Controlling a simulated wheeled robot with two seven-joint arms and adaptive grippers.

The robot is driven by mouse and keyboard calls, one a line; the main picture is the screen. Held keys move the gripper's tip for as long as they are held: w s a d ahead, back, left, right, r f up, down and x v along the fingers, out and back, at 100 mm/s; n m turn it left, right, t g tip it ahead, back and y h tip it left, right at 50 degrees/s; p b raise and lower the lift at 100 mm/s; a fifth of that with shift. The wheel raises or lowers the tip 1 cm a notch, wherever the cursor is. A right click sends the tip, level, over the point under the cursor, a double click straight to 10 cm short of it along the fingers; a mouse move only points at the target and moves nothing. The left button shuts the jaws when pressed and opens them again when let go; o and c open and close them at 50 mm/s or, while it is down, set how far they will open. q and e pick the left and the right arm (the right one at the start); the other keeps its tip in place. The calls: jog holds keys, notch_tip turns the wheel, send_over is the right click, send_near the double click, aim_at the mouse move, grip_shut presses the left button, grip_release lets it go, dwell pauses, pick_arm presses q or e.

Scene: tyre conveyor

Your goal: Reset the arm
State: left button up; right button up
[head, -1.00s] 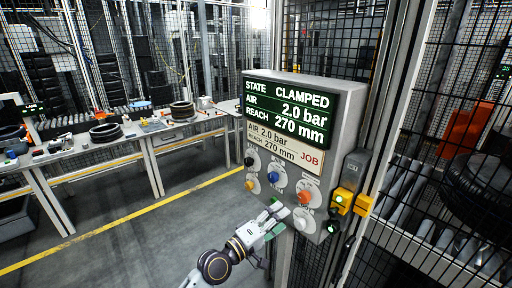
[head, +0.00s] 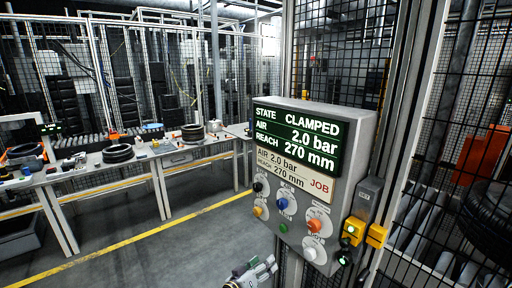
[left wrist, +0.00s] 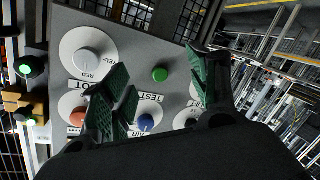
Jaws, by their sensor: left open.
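My left gripper (head: 262,270) is low in the head view, below the control box (head: 358,125), with only its end in the frame. In the left wrist view its green-padded fingers (left wrist: 158,92) are spread apart with nothing between them. Behind them is the box's panel with a green button (left wrist: 160,74), a blue knob (left wrist: 145,122) and a white knob (left wrist: 87,60). The screen (head: 298,136) reads STATE CLAMPED, AIR 2.0 bar, REACH 270 mm. The job card (head: 290,172) reads the same air and reach. My right gripper is not in view.
A yellow switch unit (head: 354,230) is beside the box at its right. Mesh fencing (head: 455,120) and metal posts stand behind it. Workbenches (head: 165,160) with tyres line the left. The grey floor left of the box is clear, crossed by a yellow line (head: 130,247).

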pick_arm(q)
jog(key=a+f+m+g+y, duration=0.1)
jog(key=a+f+y, duration=0.2)
jog(key=a+f, duration=0.5)
jog(key=a+f+m+y, duration=0.15)
jog(key=a+f, duration=0.25)
jog(key=f, duration=0.9)
jog(key=s+a+f+g+y, duration=0.2)
jog(key=s+a+f, duration=0.3)
jog(key=f, duration=0.4)
jog(key=s+a+f+g+y, duration=0.1)
jog(key=s+a+f+y, duration=0.1)
jog(key=s+a+f, duration=0.5)
jog(key=s+a+f+g+y, duration=0.1)
jog(key=s+a+f+g, duration=0.15)
jog(key=s+f, duration=0.65)
jog(key=s+a+f+g+y, duration=0.1)
jog(key=s+a+f+g, duration=0.15)
jog(key=s+f, duration=0.55)
jog(key=s+f+g, duration=0.2)
jog(key=s+f, duration=0.1)
jog(key=s, duration=2.2)
jog(key=shift+s+n, duration=0.15)
jog(key=shift+n, duration=0.2)
jog(key=shift+d+h, duration=0.1)
jog(key=shift+h, duration=0.15)
